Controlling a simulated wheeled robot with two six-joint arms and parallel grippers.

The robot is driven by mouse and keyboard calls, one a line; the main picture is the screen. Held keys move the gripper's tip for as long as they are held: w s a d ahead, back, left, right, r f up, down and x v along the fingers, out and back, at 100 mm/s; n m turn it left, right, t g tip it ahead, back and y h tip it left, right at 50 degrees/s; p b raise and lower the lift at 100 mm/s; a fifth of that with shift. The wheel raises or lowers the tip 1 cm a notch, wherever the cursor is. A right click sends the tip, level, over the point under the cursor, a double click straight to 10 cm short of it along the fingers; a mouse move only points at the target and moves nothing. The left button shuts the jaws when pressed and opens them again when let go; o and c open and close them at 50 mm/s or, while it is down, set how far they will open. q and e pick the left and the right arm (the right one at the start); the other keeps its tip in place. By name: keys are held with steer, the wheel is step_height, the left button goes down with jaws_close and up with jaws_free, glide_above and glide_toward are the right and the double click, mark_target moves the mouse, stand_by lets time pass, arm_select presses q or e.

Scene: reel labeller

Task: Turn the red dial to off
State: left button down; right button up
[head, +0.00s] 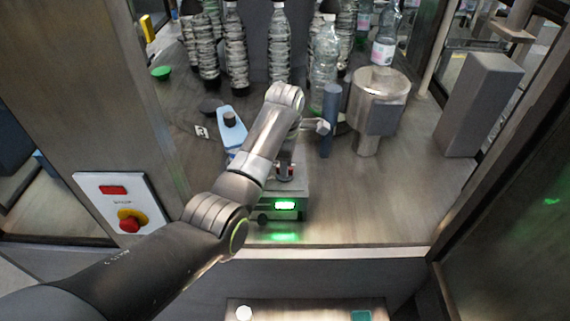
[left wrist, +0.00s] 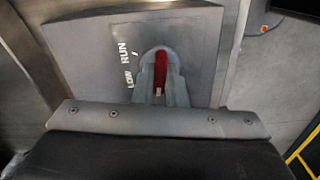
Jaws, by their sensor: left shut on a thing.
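The red dial (left wrist: 161,68) stands on a grey control box (left wrist: 200,30). In the left wrist view its bar runs nearly straight up the picture, between my two fingers. The words RUN and LOW are printed to its left; no OFF mark is visible. My left gripper (left wrist: 160,88) is shut on the dial. In the head view my left gripper (head: 286,174) points down at the top of the box (head: 300,205), and my arm hides most of the dial. A green light (head: 285,205) glows on the box front. My right gripper is in neither view.
Several clear bottles (head: 279,45) stand at the back. A blue post (head: 330,120) and a metal cylinder (head: 378,100) stand right of my gripper. A white panel with a red stop button (head: 129,222) is at left. The counter at front right is clear.

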arm_select(q)
steer(key=shift+n, duration=0.8)
steer(key=c, duration=1.5)
jaws_free()
steer(key=shift+o, duration=0.2)
